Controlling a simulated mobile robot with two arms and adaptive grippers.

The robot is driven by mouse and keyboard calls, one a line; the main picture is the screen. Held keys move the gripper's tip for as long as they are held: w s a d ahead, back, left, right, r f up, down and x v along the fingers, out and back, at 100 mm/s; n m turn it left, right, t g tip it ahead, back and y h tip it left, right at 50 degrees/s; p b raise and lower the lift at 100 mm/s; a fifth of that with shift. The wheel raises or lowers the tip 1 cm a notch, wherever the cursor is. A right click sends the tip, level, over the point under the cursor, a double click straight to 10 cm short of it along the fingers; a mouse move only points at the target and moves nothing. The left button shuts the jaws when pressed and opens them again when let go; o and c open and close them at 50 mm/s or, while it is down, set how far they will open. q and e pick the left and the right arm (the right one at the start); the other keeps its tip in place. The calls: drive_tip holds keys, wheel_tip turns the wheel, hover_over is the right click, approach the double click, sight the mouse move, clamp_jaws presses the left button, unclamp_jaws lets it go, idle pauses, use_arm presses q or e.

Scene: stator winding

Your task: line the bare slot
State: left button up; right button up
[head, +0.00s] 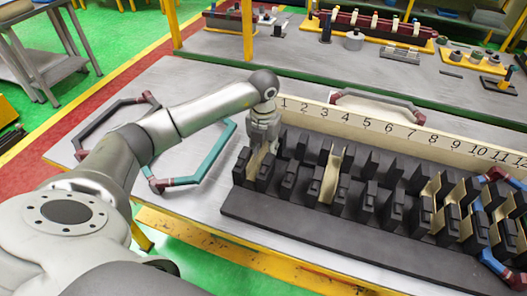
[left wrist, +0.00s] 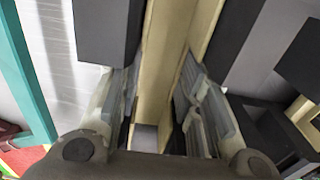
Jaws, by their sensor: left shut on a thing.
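The dark stator block (head: 300,225) lies on the grey table, with rows of black teeth and slots between them. My left gripper (head: 264,148) is over its left end, near number 1, pointing down. It is shut on a cream slot liner (head: 258,162), which also shows between the fingers in the left wrist view (left wrist: 172,60). The liner stands among the teeth; how deep it sits is hidden. Another cream liner (head: 332,175) stands in a slot near number 4. More liners (head: 429,200) line slots at the right. My right gripper is out of view.
A cream number strip (head: 394,130) runs behind the block. A teal coil (head: 212,160) and a dark coil (head: 90,122) lie on the table at left. Another coil (head: 378,103) lies behind the strip. A blue coil (head: 490,262) shows at the block's right end.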

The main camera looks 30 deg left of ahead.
use_arm(q)
drive_tip(key=o, duration=0.9)
drive_tip(key=shift+r, duration=0.15)
drive_tip(key=shift+r+p, duration=0.5)
drive_tip(key=shift+r, duration=0.05)
drive_tip(key=shift+r, duration=0.1)
idle(0.4)
wheel_tip(320, 180, up, 7)
drive_tip(key=p, duration=0.5)
drive_tip(key=shift+r, duration=0.2)
